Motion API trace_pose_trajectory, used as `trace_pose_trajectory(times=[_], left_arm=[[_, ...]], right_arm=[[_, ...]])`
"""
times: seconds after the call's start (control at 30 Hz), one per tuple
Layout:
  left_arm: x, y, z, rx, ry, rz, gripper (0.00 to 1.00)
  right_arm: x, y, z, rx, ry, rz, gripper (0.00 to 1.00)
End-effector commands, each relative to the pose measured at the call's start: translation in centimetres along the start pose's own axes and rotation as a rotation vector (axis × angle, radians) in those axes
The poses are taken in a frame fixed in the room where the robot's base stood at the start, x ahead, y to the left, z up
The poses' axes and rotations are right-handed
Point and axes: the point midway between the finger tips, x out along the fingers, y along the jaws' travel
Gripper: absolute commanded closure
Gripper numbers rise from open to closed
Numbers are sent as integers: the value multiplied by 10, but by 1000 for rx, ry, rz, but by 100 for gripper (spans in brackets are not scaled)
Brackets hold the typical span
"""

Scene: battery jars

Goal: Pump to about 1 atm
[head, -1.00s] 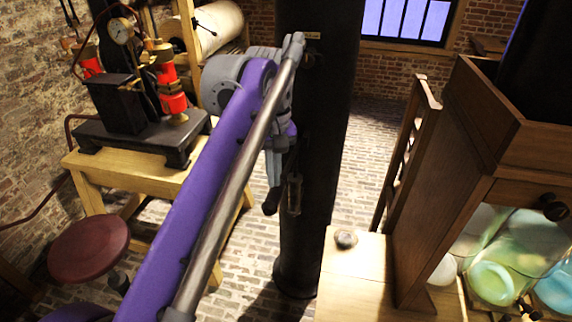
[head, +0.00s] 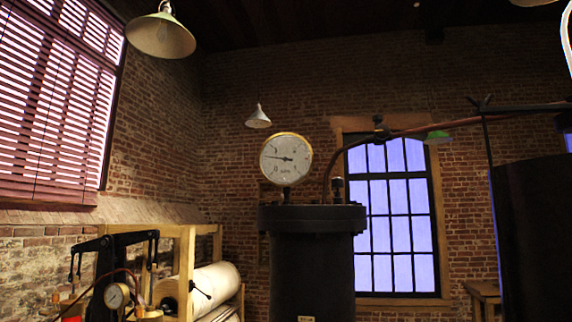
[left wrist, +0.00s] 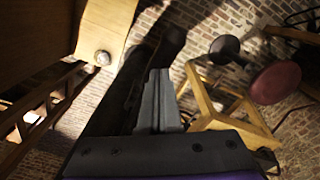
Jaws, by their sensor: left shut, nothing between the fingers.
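A large round pressure gauge (head: 286,159) with a brass rim and white face stands on top of a black cylinder (head: 312,250) in the head view. Its needle points left and slightly up; the scale is too small to read. My left gripper (left wrist: 165,75) shows in the left wrist view, shut and empty, above the brick floor.
In the left wrist view a wooden stand (left wrist: 228,122) and a round red stool (left wrist: 276,82) are at the right, and a wooden ledge with a knob (left wrist: 103,57) is at the upper left. A pipe (head: 440,127) runs right from the cylinder's top.

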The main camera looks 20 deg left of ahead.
Motion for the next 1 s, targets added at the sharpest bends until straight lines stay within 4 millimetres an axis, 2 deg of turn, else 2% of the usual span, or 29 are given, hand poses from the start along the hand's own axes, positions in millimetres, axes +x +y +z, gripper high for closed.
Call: trace_pose_trajectory(times=[0.3,0.87,1.0], left_arm=[[55,-1,1,0,-3,-3,100],[144,0,1,0,-2,-2,100],[131,0,0,0,-1,0,100]], right_arm=[[24,0,33,0,-31,0,53],[64,0,74,0,-62,0,53],[56,0,67,0,-57,0,53]])
